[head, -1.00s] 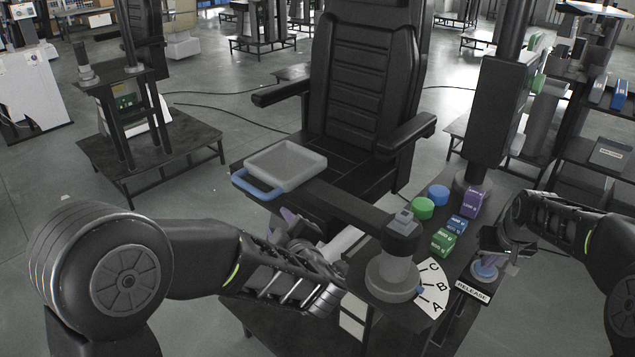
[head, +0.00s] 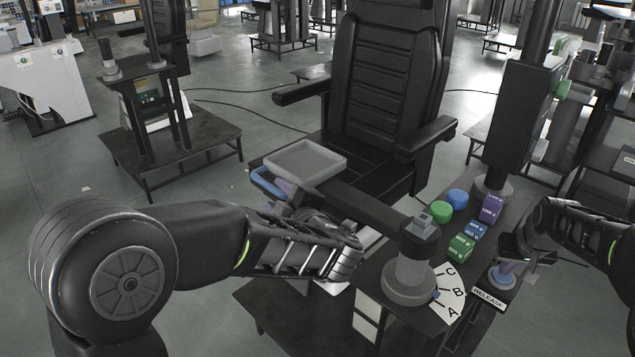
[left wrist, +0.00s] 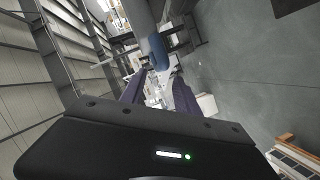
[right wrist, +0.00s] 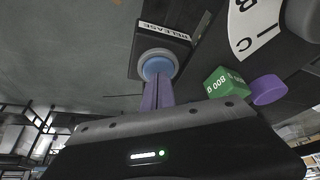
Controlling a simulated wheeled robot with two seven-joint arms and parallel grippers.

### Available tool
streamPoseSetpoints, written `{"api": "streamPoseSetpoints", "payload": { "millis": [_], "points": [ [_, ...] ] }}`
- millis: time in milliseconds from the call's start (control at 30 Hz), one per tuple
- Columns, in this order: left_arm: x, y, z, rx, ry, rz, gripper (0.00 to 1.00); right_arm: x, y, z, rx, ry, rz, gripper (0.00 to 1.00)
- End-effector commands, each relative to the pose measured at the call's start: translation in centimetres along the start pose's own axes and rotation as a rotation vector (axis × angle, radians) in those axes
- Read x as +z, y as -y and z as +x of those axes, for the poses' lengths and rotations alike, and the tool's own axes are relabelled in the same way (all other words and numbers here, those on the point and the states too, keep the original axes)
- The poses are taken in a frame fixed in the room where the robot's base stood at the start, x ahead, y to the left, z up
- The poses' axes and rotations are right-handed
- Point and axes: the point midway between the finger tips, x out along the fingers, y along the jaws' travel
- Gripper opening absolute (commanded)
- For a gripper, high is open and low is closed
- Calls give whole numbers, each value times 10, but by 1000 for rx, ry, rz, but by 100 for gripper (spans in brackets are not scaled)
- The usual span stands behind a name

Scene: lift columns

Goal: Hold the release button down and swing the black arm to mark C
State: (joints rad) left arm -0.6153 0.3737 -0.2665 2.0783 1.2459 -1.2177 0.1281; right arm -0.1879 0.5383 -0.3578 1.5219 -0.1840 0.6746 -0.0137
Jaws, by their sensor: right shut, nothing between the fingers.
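The black arm (head: 362,208) reaches left from a grey pivot post (head: 409,268) and carries a grey tray (head: 305,162) with a blue handle (head: 265,184). My left gripper (head: 282,196) is at the handle; in the left wrist view its fingers are apart, with the blue handle (left wrist: 155,52) at their tips. I cannot tell whether they touch it. The dial (head: 450,292) shows A, B and C; a small blue pointer (head: 435,293) lies on the A–B side. My right gripper (right wrist: 153,80) is shut, its tips at the blue release button (right wrist: 158,65), apparently touching it.
Green (head: 441,211) and blue (head: 457,199) round knobs and several coloured blocks (head: 461,247) stand behind the dial. A black chair (head: 385,100) stands behind the black arm. A dark column (head: 520,115) rises at the right.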

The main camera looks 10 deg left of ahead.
Motion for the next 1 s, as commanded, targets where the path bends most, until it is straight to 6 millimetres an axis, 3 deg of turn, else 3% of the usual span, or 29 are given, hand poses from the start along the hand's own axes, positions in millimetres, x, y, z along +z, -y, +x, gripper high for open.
{"api": "streamPoseSetpoints", "payload": {
  "millis": [200, 400, 800, 1000],
  "points": [
    [0, 1, 44, -1, -3, 2, 38, 2, 0, 1, 0, 4, 0, 0],
    [0, 1, 72, -1, -1, 2, 38, 2, 0, 1, 0, 4, 0, 0],
    [0, 0, 80, 0, 1, 1, 38, 1, 0, 1, 0, 4, 0, 0],
    [0, 0, 80, 0, 1, 1, 21, 1, 0, 1, 0, 3, 0, 0]
  ]
}}
